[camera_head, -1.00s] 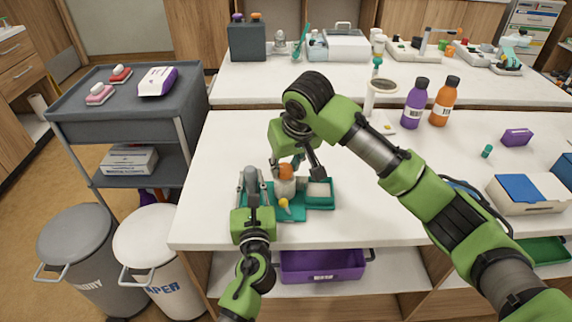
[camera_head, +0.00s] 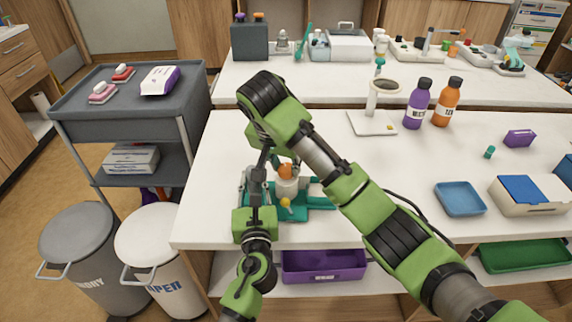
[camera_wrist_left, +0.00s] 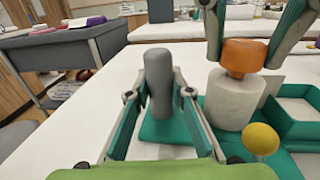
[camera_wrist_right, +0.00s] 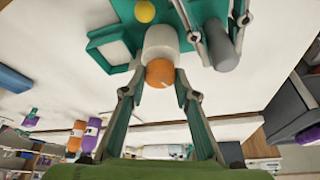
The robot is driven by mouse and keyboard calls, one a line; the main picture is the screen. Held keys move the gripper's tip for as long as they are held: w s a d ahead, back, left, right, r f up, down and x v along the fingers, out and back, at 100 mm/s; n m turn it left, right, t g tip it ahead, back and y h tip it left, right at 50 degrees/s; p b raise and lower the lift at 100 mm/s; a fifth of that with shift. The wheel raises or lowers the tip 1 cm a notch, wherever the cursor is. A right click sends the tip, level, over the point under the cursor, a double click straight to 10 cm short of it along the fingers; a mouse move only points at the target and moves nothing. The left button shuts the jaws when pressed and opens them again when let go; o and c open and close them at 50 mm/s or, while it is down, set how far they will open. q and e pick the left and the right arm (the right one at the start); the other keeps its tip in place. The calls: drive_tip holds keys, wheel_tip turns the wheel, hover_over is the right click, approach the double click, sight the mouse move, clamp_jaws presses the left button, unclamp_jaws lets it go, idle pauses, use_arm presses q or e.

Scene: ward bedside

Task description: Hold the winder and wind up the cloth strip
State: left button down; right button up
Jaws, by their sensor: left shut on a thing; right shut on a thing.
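The winder has a teal base (camera_head: 320,202), a grey upright post (camera_wrist_left: 158,85), a white roll (camera_wrist_left: 232,100) with an orange knob (camera_wrist_left: 244,57) on top, and a yellow ball (camera_wrist_left: 261,139) in front. The white roll looks like the wound cloth strip; no loose end can be made out. My left gripper (camera_wrist_left: 160,97) is shut on the grey post, with a finger on each side. My right gripper (camera_wrist_right: 161,90) is shut on the orange knob from above. In the head view my arms hide much of the winder, and the post is mostly covered.
A white stand with a round top (camera_head: 372,122), a purple bottle (camera_head: 417,105) and an orange bottle (camera_head: 446,103) stand behind. A blue tray (camera_head: 460,198) and a blue-lidded box (camera_head: 527,194) lie right. A grey cart (camera_head: 130,100) stands left. The table's left part is clear.

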sight(287, 167)
drive_tip(key=shift+m, duration=0.4)
drive_tip(key=o, duration=1.1)
drive_tip(key=shift+s+a+r, duration=0.1)
drive_tip(key=shift+a+r, duration=0.15)
drive_tip(key=shift+r, duration=0.8)
drive_tip(key=shift+s+r, duration=0.35)
drive_tip(key=shift+r, duration=0.1)
drive_tip(key=v, duration=0.9)
drive_tip(key=shift+a, duration=0.1)
drive_tip(key=shift+f, duration=0.1)
